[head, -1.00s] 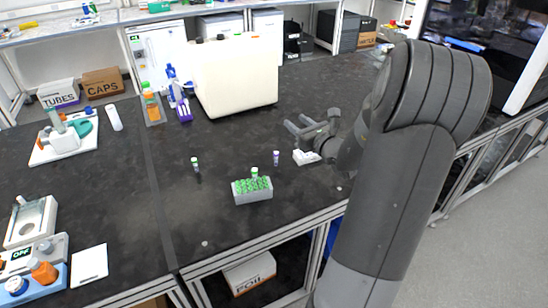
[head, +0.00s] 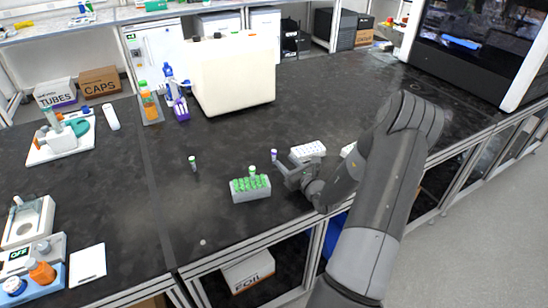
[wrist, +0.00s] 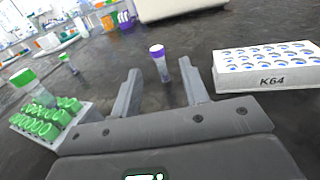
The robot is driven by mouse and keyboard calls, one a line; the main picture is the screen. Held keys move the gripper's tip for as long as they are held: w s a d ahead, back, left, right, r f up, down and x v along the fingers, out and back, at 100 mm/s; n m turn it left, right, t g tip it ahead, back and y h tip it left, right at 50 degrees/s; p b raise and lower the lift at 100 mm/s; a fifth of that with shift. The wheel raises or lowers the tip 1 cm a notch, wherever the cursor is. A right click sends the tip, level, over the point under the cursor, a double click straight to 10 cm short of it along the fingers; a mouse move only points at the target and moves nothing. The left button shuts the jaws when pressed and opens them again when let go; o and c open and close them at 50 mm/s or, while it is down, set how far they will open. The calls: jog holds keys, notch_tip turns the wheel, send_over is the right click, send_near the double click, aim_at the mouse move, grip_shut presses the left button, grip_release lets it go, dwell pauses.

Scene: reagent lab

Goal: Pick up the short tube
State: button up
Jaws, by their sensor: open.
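A short tube with a purple cap (head: 274,155) stands upright on the dark bench. In the wrist view the short tube (wrist: 159,62) shows between and just beyond the fingertips, with its purple cap uppermost. My gripper (head: 283,166) is low over the bench beside the tube, with its fingers pointing toward it. In the wrist view my gripper (wrist: 160,76) is open, with one finger on each side of the tube and nothing held. I cannot tell whether either finger touches the tube.
A grey rack (head: 250,195) of green-capped tubes stands left of my gripper. A lone green-capped tube (head: 193,163) stands farther left. A white rack marked K64 (wrist: 268,75) is close on the right. A large cream container (head: 235,80) stands behind.

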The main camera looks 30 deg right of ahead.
aim_at(275, 153)
jog(key=w, duration=0.2)
jog(key=w+a, duration=0.1)
jog(key=w, duration=0.4)
jog(key=shift+w+a+r, duration=0.1)
jog(key=shift+w+a, duration=0.05)
jog(key=shift+w, duration=0.15)
grip_shut()
